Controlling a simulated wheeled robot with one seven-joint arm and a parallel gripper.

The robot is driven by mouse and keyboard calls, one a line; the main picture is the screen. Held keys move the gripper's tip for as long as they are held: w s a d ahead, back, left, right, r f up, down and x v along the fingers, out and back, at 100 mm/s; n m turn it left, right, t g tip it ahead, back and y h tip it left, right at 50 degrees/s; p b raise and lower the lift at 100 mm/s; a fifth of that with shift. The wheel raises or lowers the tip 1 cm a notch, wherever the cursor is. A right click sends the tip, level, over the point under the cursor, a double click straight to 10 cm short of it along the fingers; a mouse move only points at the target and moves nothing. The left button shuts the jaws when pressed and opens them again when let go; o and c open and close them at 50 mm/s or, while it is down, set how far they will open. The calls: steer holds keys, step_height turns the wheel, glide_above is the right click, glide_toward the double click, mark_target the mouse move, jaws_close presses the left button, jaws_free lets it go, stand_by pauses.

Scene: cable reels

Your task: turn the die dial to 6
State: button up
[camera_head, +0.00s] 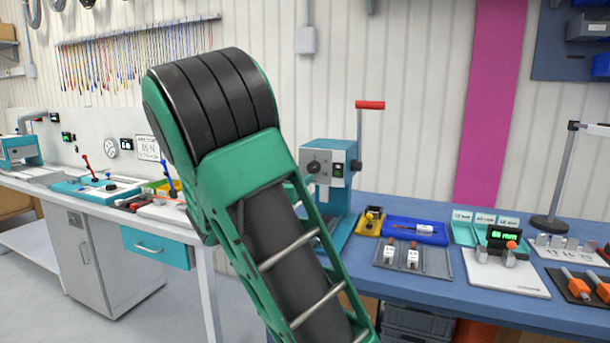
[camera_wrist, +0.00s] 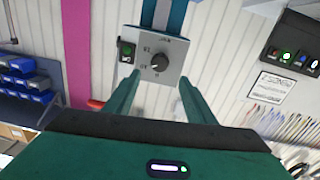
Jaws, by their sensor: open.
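The die dial (camera_wrist: 159,62) is a round black knob on the grey front plate of the press in the wrist view, with small markings around it that are too small to read. In the head view the dial (camera_head: 314,167) shows on the teal and grey press (camera_head: 335,150), left of a small green-lit switch (camera_head: 338,170). My gripper (camera_wrist: 156,84) is open in the wrist view. Its two green fingers stand apart below and to either side of the dial, with nothing between them. In the head view my green arm hides the gripper.
A lever with a red handle (camera_head: 370,105) rises at the press's right side. The blue bench (camera_head: 440,290) holds a yellow block (camera_head: 370,220), a blue tray (camera_head: 415,231), a grey tray (camera_head: 412,259) and a small display (camera_head: 502,236). A second bench stands at left.

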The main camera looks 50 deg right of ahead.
mark_target(312, 170)
steer(key=x, duration=1)
steer(key=shift+w+d, duration=0.15)
steer(key=shift+d, duration=0.1)
